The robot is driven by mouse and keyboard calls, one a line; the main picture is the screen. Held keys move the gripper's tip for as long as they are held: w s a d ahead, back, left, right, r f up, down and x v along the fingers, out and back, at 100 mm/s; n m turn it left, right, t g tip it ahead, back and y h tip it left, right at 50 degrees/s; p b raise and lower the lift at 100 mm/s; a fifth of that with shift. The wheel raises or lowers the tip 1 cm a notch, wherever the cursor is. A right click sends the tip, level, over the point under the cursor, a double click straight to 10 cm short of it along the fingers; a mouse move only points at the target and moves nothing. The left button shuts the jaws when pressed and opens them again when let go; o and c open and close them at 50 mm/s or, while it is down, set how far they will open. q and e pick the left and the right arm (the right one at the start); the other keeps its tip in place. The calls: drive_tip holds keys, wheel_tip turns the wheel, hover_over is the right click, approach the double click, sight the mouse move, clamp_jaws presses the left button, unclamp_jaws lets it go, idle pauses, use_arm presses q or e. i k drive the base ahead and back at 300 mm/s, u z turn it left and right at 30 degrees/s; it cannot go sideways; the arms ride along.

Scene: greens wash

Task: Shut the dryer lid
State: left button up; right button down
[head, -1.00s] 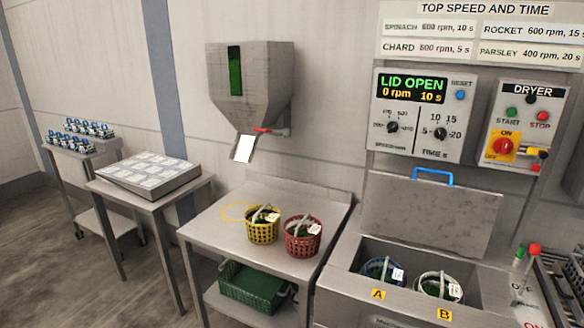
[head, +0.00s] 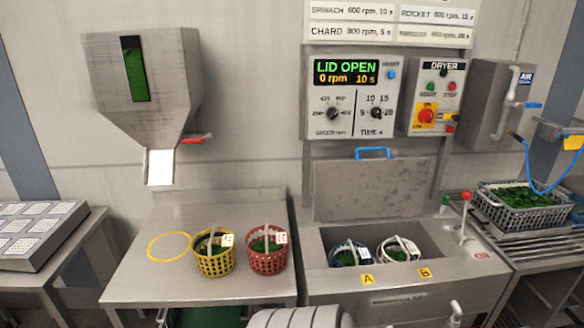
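The dryer lid (head: 372,190) is a grey metal plate with a blue handle (head: 372,153) on its top edge. It stands raised at the back of the dryer (head: 455,240). The display (head: 346,71) reads LID OPEN, 0 rpm, 10 s. Inside the open well, a blue-rimmed basket (head: 348,254) sits on the left by label A and a white basket (head: 400,249) on the right by label B, both with greens. Neither of my grippers can be made out; a grey ribbed rounded part, seemingly mine, shows at the bottom edge.
A yellow basket (head: 214,256) and a red basket (head: 267,250) of greens stand on the steel table (head: 140,285) left of the dryer, beside an empty yellow ring. A hopper (head: 148,85) hangs above. A grey crate of greens (head: 520,206) and a lever (head: 465,212) are on the right.

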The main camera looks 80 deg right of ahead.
sight(389, 187)
drive_tip(key=z, duration=0.45)
drive_tip(key=i, duration=0.85)
drive_tip(key=z, duration=0.8)
